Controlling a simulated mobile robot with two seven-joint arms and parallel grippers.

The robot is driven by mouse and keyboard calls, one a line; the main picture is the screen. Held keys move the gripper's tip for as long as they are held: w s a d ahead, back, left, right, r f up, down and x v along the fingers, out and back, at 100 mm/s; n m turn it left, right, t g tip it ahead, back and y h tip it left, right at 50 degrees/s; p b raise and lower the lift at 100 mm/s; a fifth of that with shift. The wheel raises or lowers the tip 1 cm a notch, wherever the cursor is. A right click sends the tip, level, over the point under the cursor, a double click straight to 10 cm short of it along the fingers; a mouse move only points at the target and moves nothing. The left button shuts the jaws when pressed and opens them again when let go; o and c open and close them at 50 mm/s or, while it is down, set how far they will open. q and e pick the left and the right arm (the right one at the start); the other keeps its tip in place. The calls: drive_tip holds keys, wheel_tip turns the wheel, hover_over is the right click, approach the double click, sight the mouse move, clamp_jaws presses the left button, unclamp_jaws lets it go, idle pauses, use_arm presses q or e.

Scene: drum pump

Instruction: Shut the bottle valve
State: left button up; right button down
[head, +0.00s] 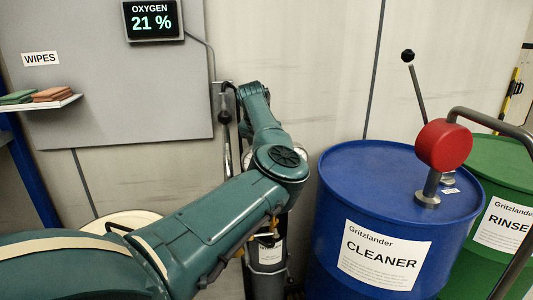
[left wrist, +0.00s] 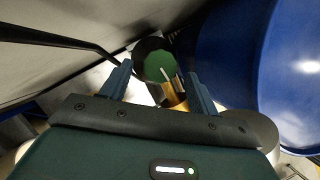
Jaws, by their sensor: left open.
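The bottle valve shows in the left wrist view as a round green knob (left wrist: 158,67) with a pale line on it, above a brass-coloured body (left wrist: 174,97). My left gripper (left wrist: 160,70) is open, with one finger on each side of the knob. Gaps show between the fingers and the knob; I cannot tell how far the knob lies in depth. In the head view a dark bottle (head: 267,281) with a white label stands behind my left arm, which hides its top and the valve. The left fingers are hidden there. My right gripper is not in view.
A blue CLEANER drum (head: 337,210) with a red pump head (head: 444,146) stands right of the bottle, with a green RINSE drum (head: 498,165) behind it. A dark hose or rod (left wrist: 50,39) runs left of my gripper. An OXYGEN display (head: 152,20) reads 21 %.

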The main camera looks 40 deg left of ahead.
use_arm(q)
drive_tip(key=shift+x, duration=0.8)
drive_tip(key=shift+c, duration=0.3)
drive_tip(key=c, duration=0.9)
